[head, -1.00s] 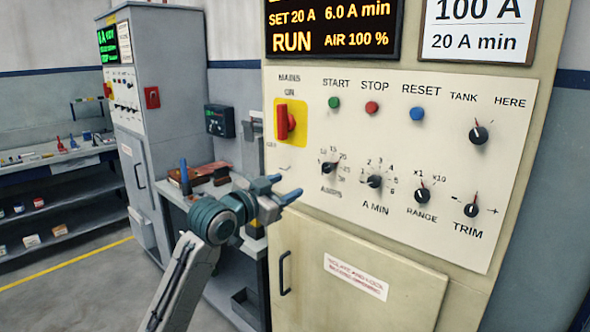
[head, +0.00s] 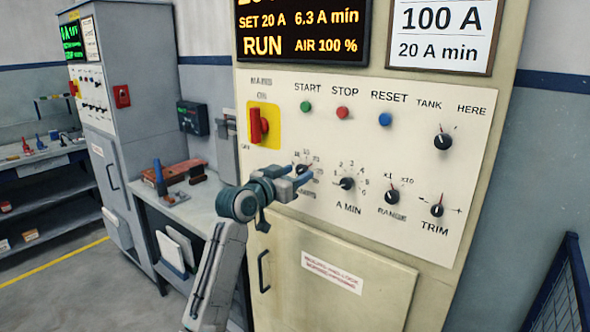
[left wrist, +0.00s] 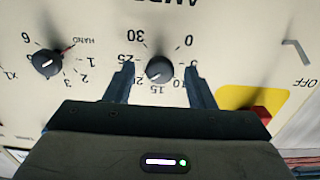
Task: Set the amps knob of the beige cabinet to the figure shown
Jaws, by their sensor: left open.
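The beige cabinet (head: 300,235) carries a pale panel with several knobs. Its amps knob (head: 303,170) is black and partly behind my left gripper (head: 292,180) in the head view. In the left wrist view, turned upside down, the amps knob (left wrist: 160,69) sits between the two spread fingertips of my left gripper (left wrist: 160,78). I cannot tell whether they touch it. Its white mark points between 15 and 25. The card (head: 441,35) reads 100 A and 20 A min. The display (head: 303,32) reads SET 20 A, 6.3 A min, RUN. My right gripper is not in view.
The A MIN knob (head: 347,183) is close right of the gripper; it also shows in the left wrist view (left wrist: 47,63). The red mains switch (head: 259,125) is up and left. A bench (head: 190,207) and grey cabinet (head: 135,120) stand left. A blue mesh frame (head: 560,290) stands lower right.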

